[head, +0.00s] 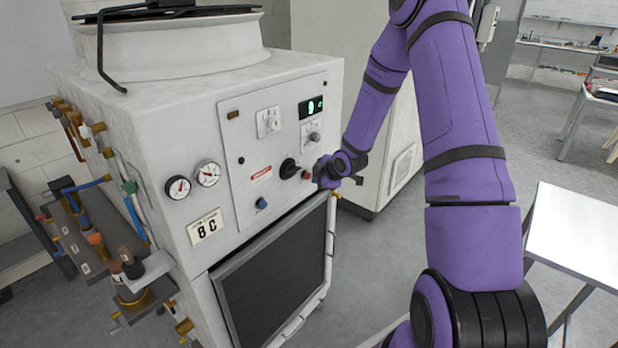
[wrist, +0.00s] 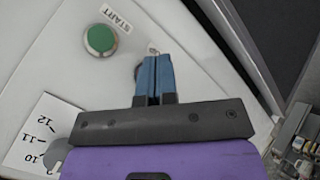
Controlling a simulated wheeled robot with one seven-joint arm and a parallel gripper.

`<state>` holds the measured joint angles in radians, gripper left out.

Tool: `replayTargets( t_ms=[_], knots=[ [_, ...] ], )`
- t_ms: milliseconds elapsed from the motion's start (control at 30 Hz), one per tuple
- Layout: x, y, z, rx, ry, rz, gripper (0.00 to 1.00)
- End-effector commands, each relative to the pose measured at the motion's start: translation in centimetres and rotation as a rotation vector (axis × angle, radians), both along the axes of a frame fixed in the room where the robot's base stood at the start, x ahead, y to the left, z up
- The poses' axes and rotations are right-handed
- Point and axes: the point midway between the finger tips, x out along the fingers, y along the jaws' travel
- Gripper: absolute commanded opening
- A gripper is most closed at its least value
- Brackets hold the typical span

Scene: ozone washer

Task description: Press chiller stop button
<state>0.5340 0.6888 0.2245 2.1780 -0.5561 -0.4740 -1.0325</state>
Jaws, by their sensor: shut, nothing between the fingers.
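The white chiller (head: 160,125) stands at the left in the head view, with its control panel (head: 245,155) facing right. A small red round button (head: 306,174) shows low on the panel, beside a black rotary knob (head: 289,168). My gripper (head: 319,176) is at the panel's lower right, close to the red button. In the wrist view my blue fingers (wrist: 153,62) are shut and empty over the panel face. A green button (wrist: 99,39) labelled START lies left of the fingertips. A dark curved edge shows behind the fingers; they hide most of it. I cannot tell whether they touch it.
A numbered dial plate (wrist: 38,132) is left of my gripper in the wrist view. Gauges (head: 207,173) and pipes (head: 95,238) are on the chiller's left. A dark screen-like panel (head: 275,275) is below. A white table (head: 575,235) stands at the right.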

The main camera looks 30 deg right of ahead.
Motion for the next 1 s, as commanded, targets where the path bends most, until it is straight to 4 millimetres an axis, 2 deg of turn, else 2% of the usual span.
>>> replayTargets(
  t_ms=[567, 1000],
  knots=[
    [-0.9, -0.3, 0.0, 0.000, 0.001, 0.000, 0.00],
    [-4.3, -1.6, 0.0, 0.000, 0.002, -0.002, 0.00]
  ],
)
